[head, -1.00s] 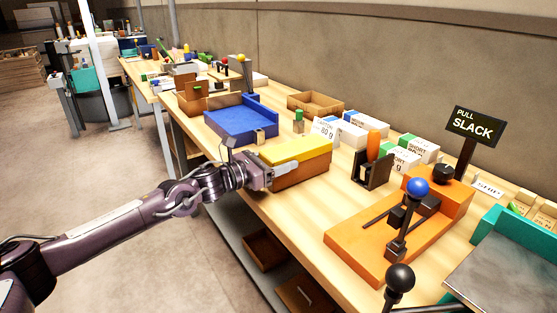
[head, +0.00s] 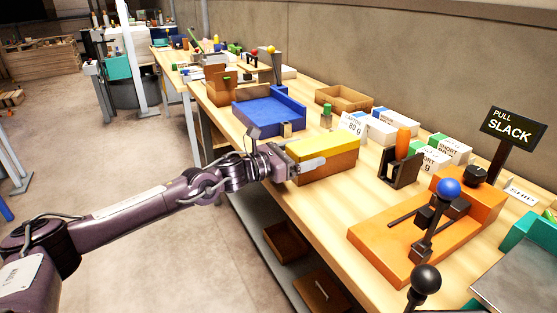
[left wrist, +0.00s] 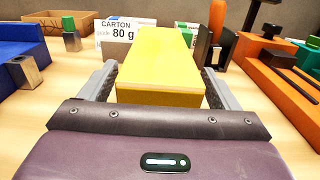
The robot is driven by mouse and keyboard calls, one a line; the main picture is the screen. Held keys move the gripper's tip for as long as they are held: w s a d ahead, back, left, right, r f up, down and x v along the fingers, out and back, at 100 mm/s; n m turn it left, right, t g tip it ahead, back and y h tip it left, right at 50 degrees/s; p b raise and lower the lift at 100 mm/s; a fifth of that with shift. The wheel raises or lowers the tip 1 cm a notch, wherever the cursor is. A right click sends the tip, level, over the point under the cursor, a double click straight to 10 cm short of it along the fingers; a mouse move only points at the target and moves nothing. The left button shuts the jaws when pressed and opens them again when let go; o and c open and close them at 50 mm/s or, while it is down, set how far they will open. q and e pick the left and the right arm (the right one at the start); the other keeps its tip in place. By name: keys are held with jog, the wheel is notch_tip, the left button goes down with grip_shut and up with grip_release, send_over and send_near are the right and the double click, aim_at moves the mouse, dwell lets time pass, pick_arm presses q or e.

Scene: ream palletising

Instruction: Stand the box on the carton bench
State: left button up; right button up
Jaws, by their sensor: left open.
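A long yellow box (head: 338,153) lies flat on the wooden bench (head: 318,205), near its front edge. My left gripper (head: 308,164) is at the box's near end in the head view, with one pale finger along its front side; the other finger is hidden behind the box. In the left wrist view the yellow box (left wrist: 160,68) lies between the two spread fingers of the gripper (left wrist: 158,74). The gripper is open around it, and I cannot tell whether the fingers touch it. My right gripper is not in view.
A blue tray (head: 268,113) and an open brown box (head: 343,98) stand farther along. White cartons (head: 381,128) and a black holder with an orange handle (head: 402,150) are behind. An orange lever fixture (head: 395,235) stands to the right. Bare wood lies between.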

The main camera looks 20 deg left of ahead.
pick_arm(q)
jog(key=b+v, duration=0.1)
jog(key=v, duration=1)
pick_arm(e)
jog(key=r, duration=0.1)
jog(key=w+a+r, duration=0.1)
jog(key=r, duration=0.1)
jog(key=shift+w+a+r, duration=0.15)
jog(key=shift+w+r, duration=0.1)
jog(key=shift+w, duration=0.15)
pick_arm(q)
jog(key=shift+a+f, duration=0.1)
